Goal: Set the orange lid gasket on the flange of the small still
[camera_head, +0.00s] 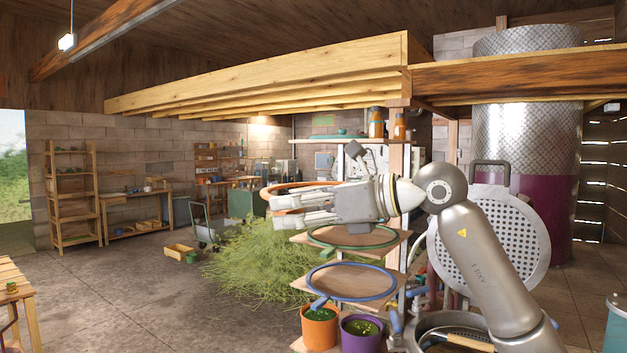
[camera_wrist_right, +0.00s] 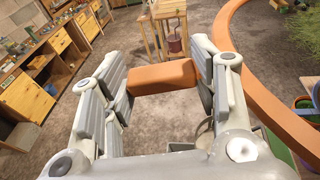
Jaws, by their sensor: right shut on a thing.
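The orange lid gasket (camera_head: 290,186) is a large flat ring, held up in the air left of the shelf posts. My right gripper (camera_head: 283,203) is shut on it, partly hiding it. In the right wrist view the fingers (camera_wrist_right: 162,84) clamp an orange block-like part (camera_wrist_right: 160,76), and the ring's curved band (camera_wrist_right: 262,95) sweeps past on the right. An open round metal vessel (camera_head: 432,322) stands at the lower right in the head view, below my arm; I cannot tell whether it is the small still. My left gripper is not in view.
A green ring (camera_head: 318,241) and a blue ring (camera_head: 312,282) lie on boards below the gripper. An orange pot (camera_head: 320,335) and a purple pot (camera_head: 361,340) stand under them. Cut herbs (camera_head: 255,260) are heaped behind. The floor at left is mostly clear.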

